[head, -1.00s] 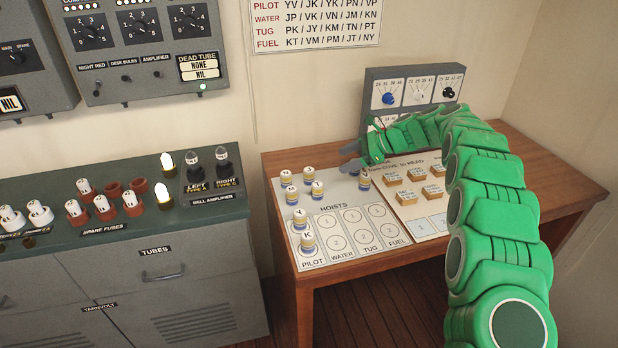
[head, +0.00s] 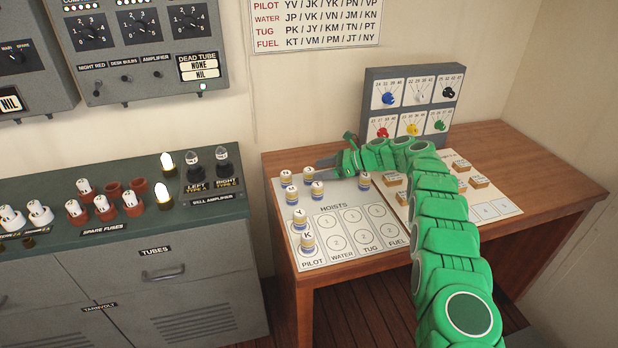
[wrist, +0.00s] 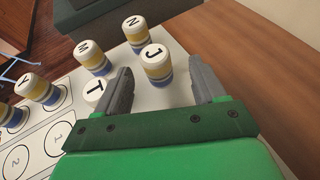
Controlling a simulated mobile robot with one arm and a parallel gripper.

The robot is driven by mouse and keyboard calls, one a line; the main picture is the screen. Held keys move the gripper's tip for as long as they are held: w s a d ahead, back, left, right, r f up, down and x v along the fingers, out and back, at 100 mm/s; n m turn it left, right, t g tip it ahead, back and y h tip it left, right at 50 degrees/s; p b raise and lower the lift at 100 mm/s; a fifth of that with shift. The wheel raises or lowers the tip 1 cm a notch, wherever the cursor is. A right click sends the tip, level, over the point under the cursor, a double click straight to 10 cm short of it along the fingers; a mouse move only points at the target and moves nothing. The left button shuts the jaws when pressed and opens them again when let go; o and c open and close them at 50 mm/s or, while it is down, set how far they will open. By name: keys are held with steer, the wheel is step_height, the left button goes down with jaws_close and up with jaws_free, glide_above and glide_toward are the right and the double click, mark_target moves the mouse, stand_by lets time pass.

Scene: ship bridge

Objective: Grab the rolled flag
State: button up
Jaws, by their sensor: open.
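The rolled flags are small upright cylinders, cream with yellow and blue bands and a letter on top. Several stand on the left part of the white HOISTS board (head: 335,256). My gripper (head: 322,169) is low over the board's back, pointing left at the flags. In the wrist view my gripper (wrist: 160,76) is open, with the flag J (wrist: 157,66) just ahead between its fingertips. The flag T (wrist: 93,92) is partly hidden by the left finger. The flags M (wrist: 93,58) and one behind (wrist: 135,33) stand close by. The flag K (head: 307,241) stands at the front.
A grey panel with coloured knobs (head: 412,100) stands at the back of the wooden desk (head: 535,170). A board with small wooden blocks (head: 480,182) lies right of the flags. A grey cabinet (head: 180,260) is left.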

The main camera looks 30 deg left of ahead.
mark_target(304, 183)
steer(key=shift+s+x, duration=0.15)
steer(key=shift+x, duration=1.6)
steer(key=shift+s+x, duration=0.1)
steer(key=shift+x, duration=1.65)
steer(key=shift+d+f, duration=0.15)
steer(key=c, duration=1.1)
steer(key=shift+o, duration=0.2)
